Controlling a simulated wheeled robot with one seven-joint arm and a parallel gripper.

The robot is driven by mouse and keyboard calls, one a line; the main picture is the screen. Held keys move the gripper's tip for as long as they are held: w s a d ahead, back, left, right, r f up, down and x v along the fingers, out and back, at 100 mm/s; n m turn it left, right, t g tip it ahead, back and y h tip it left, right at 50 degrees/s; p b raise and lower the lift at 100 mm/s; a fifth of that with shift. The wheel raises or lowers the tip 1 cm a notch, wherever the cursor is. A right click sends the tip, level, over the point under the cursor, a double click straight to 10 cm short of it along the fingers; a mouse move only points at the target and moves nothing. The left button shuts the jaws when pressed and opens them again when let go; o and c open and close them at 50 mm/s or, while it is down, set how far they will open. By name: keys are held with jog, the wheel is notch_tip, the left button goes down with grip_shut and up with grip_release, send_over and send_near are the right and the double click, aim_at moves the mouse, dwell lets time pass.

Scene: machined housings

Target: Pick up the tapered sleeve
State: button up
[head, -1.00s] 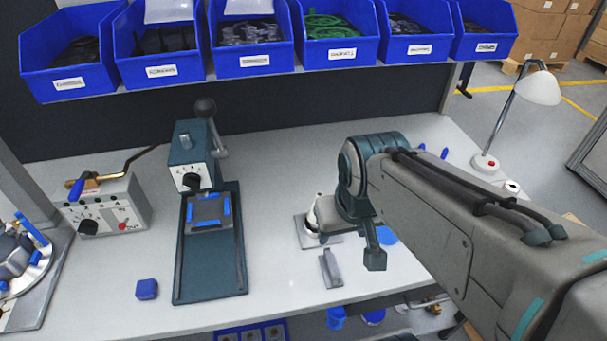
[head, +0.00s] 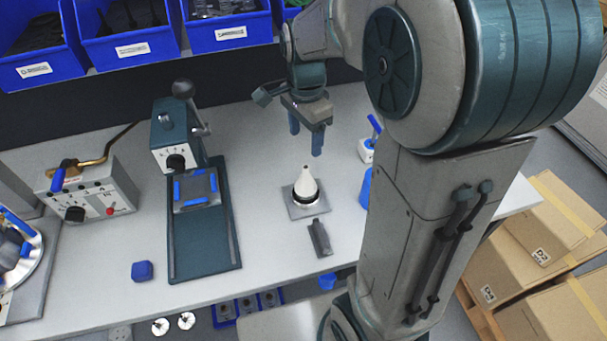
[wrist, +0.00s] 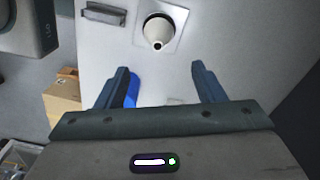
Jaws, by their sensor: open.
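The tapered sleeve (head: 306,184) is a pale cone, narrow end up, with a dark ring around its lower part. It stands upright on a square grey plate (head: 318,209) on the bench. The wrist view also shows the sleeve (wrist: 157,31) near the top, beyond the fingertips. My gripper (head: 306,142) is above the bench, behind the sleeve and apart from it. Its two blue fingers point down. In the wrist view my gripper (wrist: 160,78) is open, with nothing between the fingers.
A grey block (head: 320,239) lies in front of the plate. A dark green press fixture (head: 205,240) stands to the left, with a blue block (head: 142,271) beside it. A blue-handled part (head: 367,148) stands right of the sleeve. Blue bins (head: 230,32) line the shelf behind.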

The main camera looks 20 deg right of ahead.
aim_at(306, 167)
notch_tip(306, 167, down, 13)
jog(key=shift+s+p, duration=0.15)
jog(key=shift+p, duration=0.6)
jog(key=c, duration=1.1)
